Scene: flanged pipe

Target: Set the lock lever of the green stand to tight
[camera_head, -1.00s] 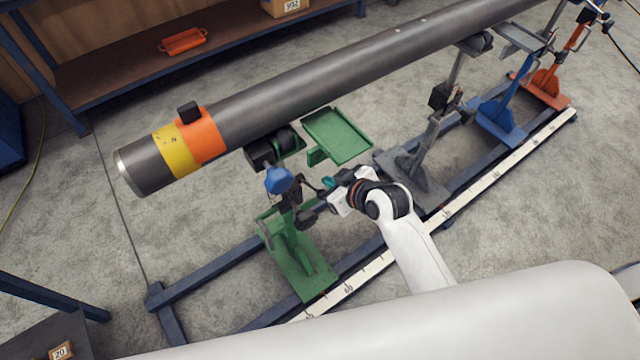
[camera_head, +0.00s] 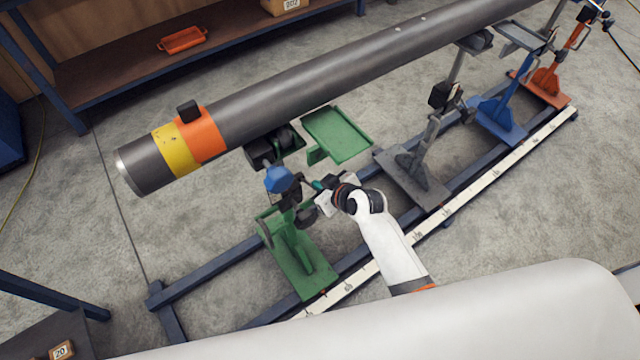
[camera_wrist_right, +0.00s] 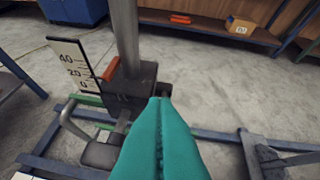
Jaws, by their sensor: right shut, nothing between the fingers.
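The green stand (camera_head: 302,266) stands on the blue rail frame under the near end of the grey pipe (camera_head: 290,96). It has a blue knob (camera_head: 279,180) and a dark clamp part on its post. My right gripper (camera_head: 318,185) is at the right side of that clamp, shut and empty. In the right wrist view its teal fingers (camera_wrist_right: 160,105) are pressed together, their tips at the dark clamp block (camera_wrist_right: 132,82) on the grey post. Touching cannot be told. A small orange-red piece (camera_wrist_right: 111,68) shows beside the block; whether it is the lock lever is unclear. My left gripper is not in view.
A green tray (camera_head: 338,134) sits close behind my right gripper. Grey (camera_head: 415,178), blue (camera_head: 498,118) and orange (camera_head: 546,86) stands follow to the right along a white scale strip (camera_head: 485,184). A number plate (camera_wrist_right: 72,66) stands left of the post.

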